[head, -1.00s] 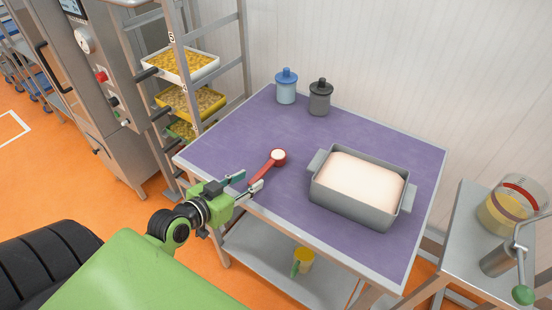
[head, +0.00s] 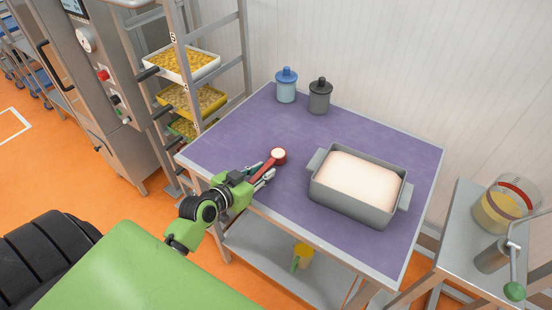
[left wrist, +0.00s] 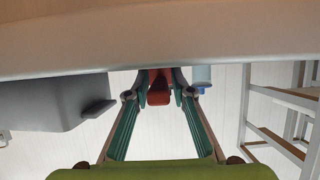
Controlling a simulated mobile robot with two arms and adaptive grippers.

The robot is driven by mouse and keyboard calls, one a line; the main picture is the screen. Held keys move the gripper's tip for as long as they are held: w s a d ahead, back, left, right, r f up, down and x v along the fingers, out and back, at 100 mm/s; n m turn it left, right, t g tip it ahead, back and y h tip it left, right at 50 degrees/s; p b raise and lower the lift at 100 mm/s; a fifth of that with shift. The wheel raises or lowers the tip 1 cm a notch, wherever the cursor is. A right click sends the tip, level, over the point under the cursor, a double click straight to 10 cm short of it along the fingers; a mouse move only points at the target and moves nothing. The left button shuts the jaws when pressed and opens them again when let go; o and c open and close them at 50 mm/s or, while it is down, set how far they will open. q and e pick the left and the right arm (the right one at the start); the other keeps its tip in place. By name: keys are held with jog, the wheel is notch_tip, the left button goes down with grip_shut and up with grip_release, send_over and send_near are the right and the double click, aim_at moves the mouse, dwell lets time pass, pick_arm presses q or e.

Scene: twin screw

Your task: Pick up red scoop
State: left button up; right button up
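The red scoop (head: 270,161) lies on the purple table top (head: 235,130), its pale-filled bowl pointing toward the back and its handle toward the front left edge. My left gripper (head: 260,174) is at the handle, one finger on each side. In the left wrist view, the green-lined fingers (left wrist: 160,97) converge and their tips press against both sides of the red handle (left wrist: 159,90). The scoop appears still at table level. Part of the handle is hidden by the fingers. My right gripper is not in view.
A grey tub (head: 350,205) of pale powder stands right of the scoop. A blue jar (head: 287,88) and a dark jar (head: 320,98) stand at the back. A rack with trays (head: 195,100) is at the left. The table's middle is clear.

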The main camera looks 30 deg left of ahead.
pick_arm(q)
grip_shut()
